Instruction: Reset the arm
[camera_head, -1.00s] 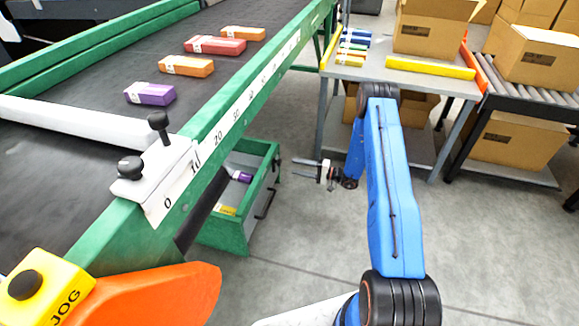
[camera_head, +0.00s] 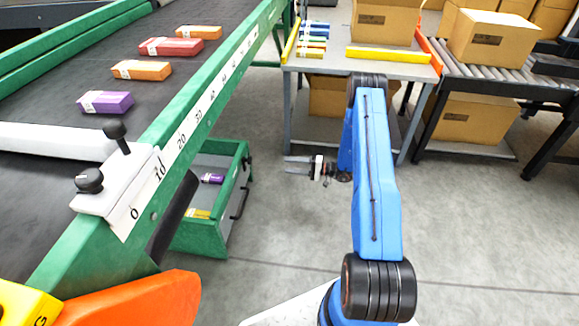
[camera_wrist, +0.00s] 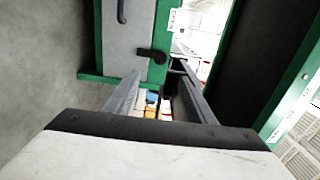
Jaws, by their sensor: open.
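My blue arm stands in the middle right of the head view, its upper part folded over toward the grey table. My gripper (camera_head: 298,166) points left over open floor, with its two fingers apart and nothing between them. It also shows in the wrist view (camera_wrist: 158,78), where the fingers reach forward, spread apart. Several small coloured boxes (camera_wrist: 150,106) appear beyond and between the fingers there, at a distance. The gripper touches nothing that I can see.
A green bin (camera_head: 243,178) with a few small cartons stands left of the gripper, beneath the conveyor (camera_head: 60,95) carrying several cartons. A grey table (camera_head: 387,66) with a yellow bar (camera_head: 385,54) is behind the arm. A roller conveyor (camera_head: 500,77) with boxes is right. Floor between is clear.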

